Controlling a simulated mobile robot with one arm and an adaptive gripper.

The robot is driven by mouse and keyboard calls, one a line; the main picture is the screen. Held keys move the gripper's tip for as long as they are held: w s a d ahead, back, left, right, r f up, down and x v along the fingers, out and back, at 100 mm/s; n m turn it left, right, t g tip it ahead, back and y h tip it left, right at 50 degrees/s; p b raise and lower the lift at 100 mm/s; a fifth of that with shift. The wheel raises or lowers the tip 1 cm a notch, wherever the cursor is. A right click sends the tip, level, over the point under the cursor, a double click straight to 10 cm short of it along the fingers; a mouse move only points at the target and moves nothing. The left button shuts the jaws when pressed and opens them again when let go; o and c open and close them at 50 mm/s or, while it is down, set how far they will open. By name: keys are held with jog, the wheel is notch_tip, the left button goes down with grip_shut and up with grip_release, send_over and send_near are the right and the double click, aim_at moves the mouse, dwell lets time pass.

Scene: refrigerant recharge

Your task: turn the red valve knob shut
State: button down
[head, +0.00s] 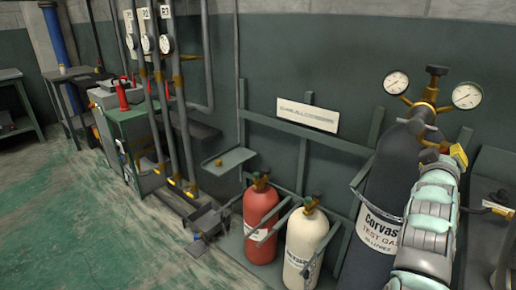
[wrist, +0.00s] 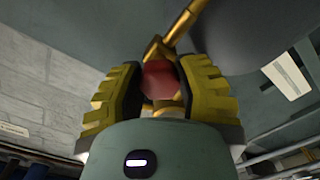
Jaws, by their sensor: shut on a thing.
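In the wrist view, the red valve knob (wrist: 160,79) sits between the two yellow-ridged fingers of my gripper (wrist: 158,85), which is shut on it. A brass stem and fitting (wrist: 155,47) run up behind the knob. In the head view, my arm reaches up in front of the large dark "Corvas test gas" cylinder (head: 378,205). My gripper (head: 457,155) shows there only as a small yellow part near the cylinder's brass valve.
Two round gauges (head: 397,83) (head: 467,96) stand on the brass fitting atop the cylinder. A red cylinder (head: 261,222) and a cream cylinder (head: 305,240) stand to the left in a rack. Pipes and a green cabinet are farther left. The green floor at lower left is clear.

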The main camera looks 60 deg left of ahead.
jog(key=shift+m+b, duration=0.45)
jog(key=shift+m, duration=0.45)
jog(key=c, duration=0.6)
grip_release()
jog(key=shift+o, duration=0.2)
jog(key=shift+s, duration=0.1)
jog(key=v, duration=1.1)
jog(key=shift+s, duration=0.4)
jog(key=shift+d+r, duration=0.1)
jog(key=shift+r, duration=0.15)
